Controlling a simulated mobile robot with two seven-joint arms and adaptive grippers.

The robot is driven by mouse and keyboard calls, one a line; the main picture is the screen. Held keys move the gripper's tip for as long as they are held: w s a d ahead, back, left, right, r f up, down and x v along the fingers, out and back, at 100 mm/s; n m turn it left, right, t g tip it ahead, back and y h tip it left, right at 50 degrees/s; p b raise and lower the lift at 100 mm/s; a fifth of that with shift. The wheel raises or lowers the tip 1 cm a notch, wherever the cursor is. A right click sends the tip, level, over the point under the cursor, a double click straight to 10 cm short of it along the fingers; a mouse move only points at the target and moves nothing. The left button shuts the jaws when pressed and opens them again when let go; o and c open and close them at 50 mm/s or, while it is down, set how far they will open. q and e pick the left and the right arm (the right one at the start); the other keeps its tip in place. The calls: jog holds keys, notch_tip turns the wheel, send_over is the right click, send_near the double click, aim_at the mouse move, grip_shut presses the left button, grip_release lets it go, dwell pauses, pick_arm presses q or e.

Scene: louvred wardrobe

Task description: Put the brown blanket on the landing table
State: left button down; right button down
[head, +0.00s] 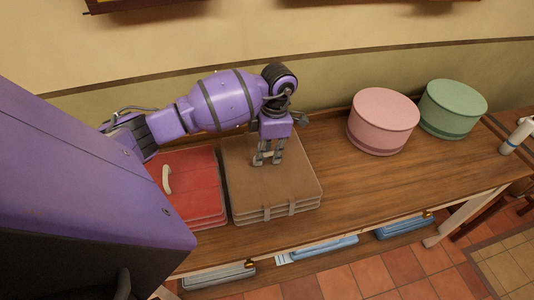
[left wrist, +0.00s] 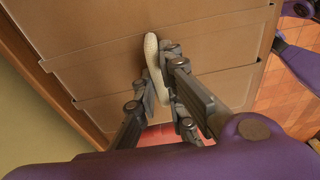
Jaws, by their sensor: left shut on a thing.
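The brown blanket (head: 272,190) is a flat folded stack with two straps on its front edge. It lies on, or just above, the long wooden table (head: 350,190); I cannot tell whether there is a gap. My left gripper (head: 268,158) is over the middle of the blanket, pointing down. In the left wrist view the left gripper (left wrist: 163,90) is shut on a pale loop handle (left wrist: 152,55) on the brown blanket (left wrist: 100,75). My right gripper is not in view.
A red folded stack (head: 196,195) with a pale handle lies directly left of the blanket. A pink round box (head: 382,122) and a green round box (head: 452,108) stand to the right. Blue folded items (head: 325,248) sit on a lower shelf. Bare tabletop lies right of the blanket.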

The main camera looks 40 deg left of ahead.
pick_arm(q)
jog(key=c, duration=1.8)
grip_release()
jog(key=shift+r, duration=0.15)
jog(key=r, duration=0.4)
jog(key=w+r, duration=0.1)
jog(key=r, duration=0.6)
jog(key=shift+w+d+r, duration=0.15)
jog(key=shift+d+r, duration=0.2)
